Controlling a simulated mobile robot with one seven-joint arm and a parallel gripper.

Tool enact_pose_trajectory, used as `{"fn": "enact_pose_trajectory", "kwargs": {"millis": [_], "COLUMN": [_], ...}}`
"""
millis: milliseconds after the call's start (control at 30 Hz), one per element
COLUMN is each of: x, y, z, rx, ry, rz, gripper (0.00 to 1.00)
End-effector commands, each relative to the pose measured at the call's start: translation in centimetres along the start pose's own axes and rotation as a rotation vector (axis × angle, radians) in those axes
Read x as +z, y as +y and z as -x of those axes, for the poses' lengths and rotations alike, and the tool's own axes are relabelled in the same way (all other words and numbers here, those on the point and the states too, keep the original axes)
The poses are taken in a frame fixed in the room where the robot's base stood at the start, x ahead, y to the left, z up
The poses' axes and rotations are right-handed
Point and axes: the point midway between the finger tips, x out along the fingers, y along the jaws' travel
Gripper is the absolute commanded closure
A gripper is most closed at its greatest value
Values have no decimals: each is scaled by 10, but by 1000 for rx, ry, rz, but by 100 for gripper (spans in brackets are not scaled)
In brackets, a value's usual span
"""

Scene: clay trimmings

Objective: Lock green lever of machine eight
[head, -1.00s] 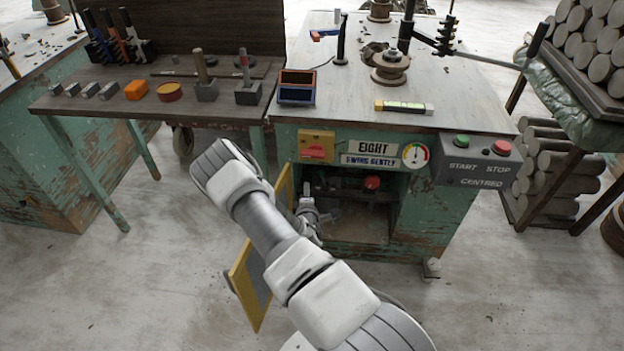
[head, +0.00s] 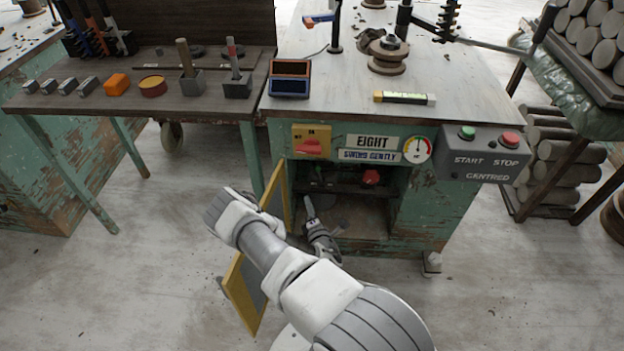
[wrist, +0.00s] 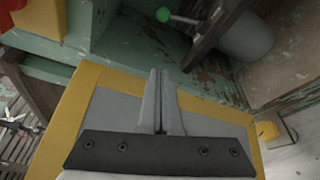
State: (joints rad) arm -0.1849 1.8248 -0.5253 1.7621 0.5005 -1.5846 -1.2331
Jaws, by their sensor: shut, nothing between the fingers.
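Machine eight is the green, chipped-paint cabinet (head: 455,205) with an "EIGHT" plate (head: 373,142) above an open lower compartment. In the wrist view a green ball on a thin lever (wrist: 163,15) shows at the top, beside a dark bar in the compartment. I cannot make the green lever out in the head view. My gripper (head: 308,202) is at the compartment's opening, beside the open door. In the wrist view my gripper's fingers (wrist: 159,75) are together and empty, pointing toward the compartment, with the green ball apart from them.
The yellow-edged door (head: 245,290) stands open at the left, close to my arm; its grey panel (wrist: 108,108) lies behind my fingers in the wrist view. A red knob (head: 371,177) sits inside the compartment. A red switch (head: 311,147) and a start/stop box (head: 484,153) are on the front.

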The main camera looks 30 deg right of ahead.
Motion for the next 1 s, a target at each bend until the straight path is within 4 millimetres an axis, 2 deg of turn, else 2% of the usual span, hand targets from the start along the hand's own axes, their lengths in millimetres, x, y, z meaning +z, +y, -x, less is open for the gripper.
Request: {"fn": "enact_pose_trajectory", "kwargs": {"millis": [167, 600, 800, 1000], "x": [0, -1, 29, 38], "y": [-1, -2, -1, 0], "z": [-13, -102, -108, -110], "rx": [2, 4, 0, 0], "ry": [-2, -1, -2, 0], "rz": [-2, -2, -1, -2], "gripper": [100, 100, 100, 100]}}
